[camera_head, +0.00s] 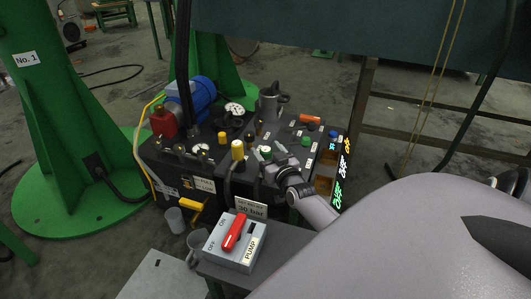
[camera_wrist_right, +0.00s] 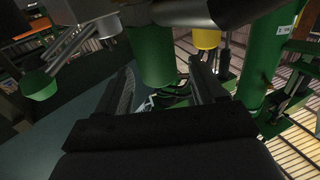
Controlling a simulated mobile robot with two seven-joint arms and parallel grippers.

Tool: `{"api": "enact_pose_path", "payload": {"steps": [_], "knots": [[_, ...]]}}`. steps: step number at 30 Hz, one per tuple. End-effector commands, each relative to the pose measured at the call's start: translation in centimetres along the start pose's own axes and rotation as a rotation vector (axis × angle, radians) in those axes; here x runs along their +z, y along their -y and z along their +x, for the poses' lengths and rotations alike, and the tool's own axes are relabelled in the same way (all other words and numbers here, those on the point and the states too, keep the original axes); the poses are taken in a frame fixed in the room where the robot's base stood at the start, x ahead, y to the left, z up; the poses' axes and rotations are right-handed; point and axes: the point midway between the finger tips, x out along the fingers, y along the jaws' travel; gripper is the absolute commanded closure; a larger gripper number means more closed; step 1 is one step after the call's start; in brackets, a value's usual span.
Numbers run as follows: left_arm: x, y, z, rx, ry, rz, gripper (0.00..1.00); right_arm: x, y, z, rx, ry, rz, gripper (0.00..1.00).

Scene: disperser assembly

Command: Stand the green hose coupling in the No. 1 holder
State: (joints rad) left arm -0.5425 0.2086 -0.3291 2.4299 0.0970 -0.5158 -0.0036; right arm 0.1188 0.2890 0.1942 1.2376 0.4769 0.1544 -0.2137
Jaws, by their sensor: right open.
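My right gripper (camera_head: 276,160) reaches over the front right of the dark bench panel in the head view. In the right wrist view its two fingers (camera_wrist_right: 163,88) are apart. A green cylindrical piece (camera_wrist_right: 152,55), which looks like the green hose coupling, shows between and beyond them; I cannot tell whether they touch it. A smaller green round piece (camera_wrist_right: 39,86) is at the left of that view. A green cap (camera_head: 305,141) shows on the panel in the head view. I cannot make out which holder is No. 1; the panel labels are too small to read. My left gripper is out of view.
A grey box with a red switch (camera_head: 235,233) stands in front of the bench. A grey jug (camera_head: 272,97), a blue motor (camera_head: 192,95) and several valves crowd the panel. A green column marked No.1 (camera_head: 50,110) stands at left.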

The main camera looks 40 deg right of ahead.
Motion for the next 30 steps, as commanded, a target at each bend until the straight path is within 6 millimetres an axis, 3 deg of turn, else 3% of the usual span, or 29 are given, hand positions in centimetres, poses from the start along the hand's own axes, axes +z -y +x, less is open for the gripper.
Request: {"api": "enact_pose_path", "payload": {"steps": [11, 15, 17, 18, 30], "knots": [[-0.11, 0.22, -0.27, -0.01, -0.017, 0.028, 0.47, -0.05, -0.01, 0.97, 0.0, 0.001, 0.0, 0.31], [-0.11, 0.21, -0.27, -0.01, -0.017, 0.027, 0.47, -0.04, -0.01, 0.95, 0.0, 0.001, 0.0, 0.77], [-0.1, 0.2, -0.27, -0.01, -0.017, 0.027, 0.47, -0.03, -0.01, 0.95, 0.0, 0.001, 0.0, 0.96], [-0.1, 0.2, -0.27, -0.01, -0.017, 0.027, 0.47, -0.03, -0.01, 0.95, 0.0, 0.001, 0.0, 1.0], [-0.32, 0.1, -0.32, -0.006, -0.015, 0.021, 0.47, -0.62, -0.02, 1.0, 0.001, -0.005, 0.0, 1.0]]}}
